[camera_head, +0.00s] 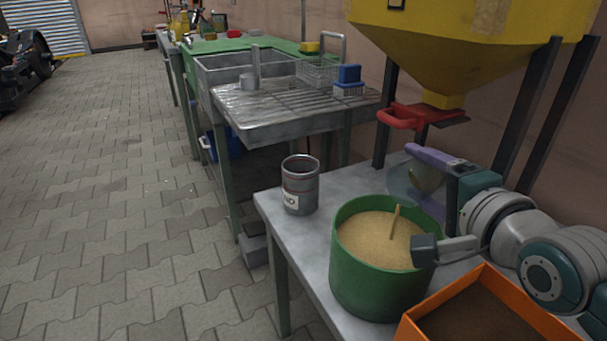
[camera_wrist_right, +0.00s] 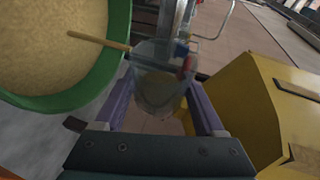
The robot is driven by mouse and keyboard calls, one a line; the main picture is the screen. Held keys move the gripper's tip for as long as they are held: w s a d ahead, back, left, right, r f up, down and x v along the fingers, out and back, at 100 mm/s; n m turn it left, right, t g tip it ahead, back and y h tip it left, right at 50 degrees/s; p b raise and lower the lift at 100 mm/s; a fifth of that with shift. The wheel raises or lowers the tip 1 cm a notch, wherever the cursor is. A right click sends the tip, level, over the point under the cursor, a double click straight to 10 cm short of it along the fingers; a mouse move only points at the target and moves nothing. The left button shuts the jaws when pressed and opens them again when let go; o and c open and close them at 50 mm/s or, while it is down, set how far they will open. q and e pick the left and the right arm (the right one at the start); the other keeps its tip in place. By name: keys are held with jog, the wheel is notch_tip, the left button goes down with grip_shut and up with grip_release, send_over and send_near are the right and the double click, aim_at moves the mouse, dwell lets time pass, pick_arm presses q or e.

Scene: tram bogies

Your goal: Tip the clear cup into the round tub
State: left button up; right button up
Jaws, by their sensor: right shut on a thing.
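The clear cup (camera_head: 403,186) is see-through, with some tan material showing in it. My right gripper (camera_head: 424,178) has purple fingers and is shut around the cup, behind the round tub and below the yellow hopper. In the right wrist view the cup (camera_wrist_right: 158,80) sits between the two fingers. How far it is tilted is hard to tell. The round tub (camera_head: 362,282) is green and holds tan grain, with a wooden stick (camera_head: 395,222) standing in it. The tub's rim (camera_wrist_right: 112,62) is left of the cup in the wrist view. My left gripper is not in view.
A grey labelled tin (camera_head: 300,186) stands left of the tub on the table. An orange box (camera_head: 410,331) is at the front right. The yellow hopper (camera_head: 450,50) with a red handle (camera_head: 398,117) hangs above. A sink bench (camera_head: 290,122) stands further back.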

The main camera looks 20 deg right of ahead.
aim_at(422, 172)
jog(key=shift+a+r+n+h, duration=0.2)
jog(key=shift+n+h, duration=0.1)
jog(key=shift+n, duration=0.1)
dwell(0.8)
jog(key=shift+s+a+f+n+t+b, duration=0.1)
jog(key=shift+a+f+n+t+b, duration=0.15)
jog(key=shift+f+n+t+b, duration=0.4)
dwell(1.0)
jog(key=shift+s+a+r+n+t+h+p, duration=0.1)
jog(key=shift+a+r+n+t+h+p, duration=0.15)
jog(key=shift+r+n, duration=0.55)
jog(key=shift+s+a+r+n+t+h+p, duration=0.1)
jog(key=shift+a+r+n+h+p, duration=0.3)
jog(key=shift+r, duration=0.55)
dwell(0.8)
